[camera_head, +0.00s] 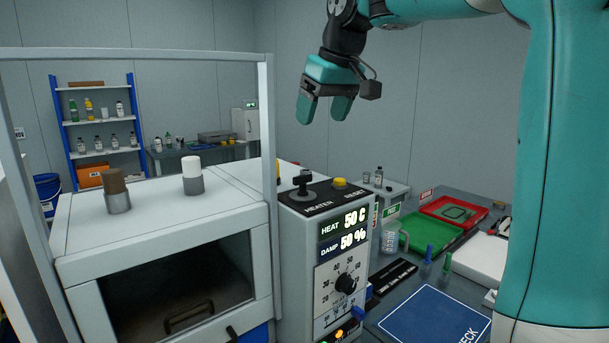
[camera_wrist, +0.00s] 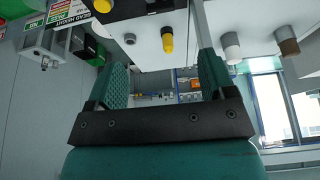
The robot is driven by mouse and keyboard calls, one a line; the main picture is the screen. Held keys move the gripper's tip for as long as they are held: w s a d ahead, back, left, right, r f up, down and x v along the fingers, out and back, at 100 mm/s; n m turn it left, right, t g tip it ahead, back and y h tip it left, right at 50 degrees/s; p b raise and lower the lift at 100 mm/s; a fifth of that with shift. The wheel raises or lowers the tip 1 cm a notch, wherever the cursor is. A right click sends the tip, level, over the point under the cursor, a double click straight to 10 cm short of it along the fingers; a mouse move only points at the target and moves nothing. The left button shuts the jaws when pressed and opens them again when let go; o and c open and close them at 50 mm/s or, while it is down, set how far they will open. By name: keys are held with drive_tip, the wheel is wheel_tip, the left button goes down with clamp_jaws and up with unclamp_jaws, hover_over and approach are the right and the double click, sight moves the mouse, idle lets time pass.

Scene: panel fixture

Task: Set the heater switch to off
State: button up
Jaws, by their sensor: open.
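The heater switch (camera_head: 302,184) is a black knob-topped lever on the sloping black top plate of the control box (camera_head: 293,222), above the label HEATER. It looks roughly upright; which setting it is in cannot be told. The display (camera_head: 344,227) reads HEAT 50 C and DAMP 50 %. My gripper (camera_head: 322,112) is open and empty, fingers pointing down, high above the switch and clear of it. Its spread fingers also show in the wrist view (camera_wrist: 165,78), with nothing between them. I cannot surely pick out the switch in the wrist view.
A yellow RESET button (camera_head: 339,183) sits just right of the switch. A grey frame post (camera_head: 270,150) stands left of it. A white-capped post (camera_head: 193,175) and a brown-capped post (camera_head: 116,190) stand on the cabinet. A dial (camera_head: 345,284) is on the box front. Green tray (camera_head: 432,232) lies right.

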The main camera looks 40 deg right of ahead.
sight(303, 176)
drive_tip(key=p+x, duration=0.1)
drive_tip(key=x, duration=1.3)
drive_tip(key=shift+w+f, duration=0.1)
drive_tip(key=shift+c, duration=0.2)
drive_tip(key=c, duration=0.9)
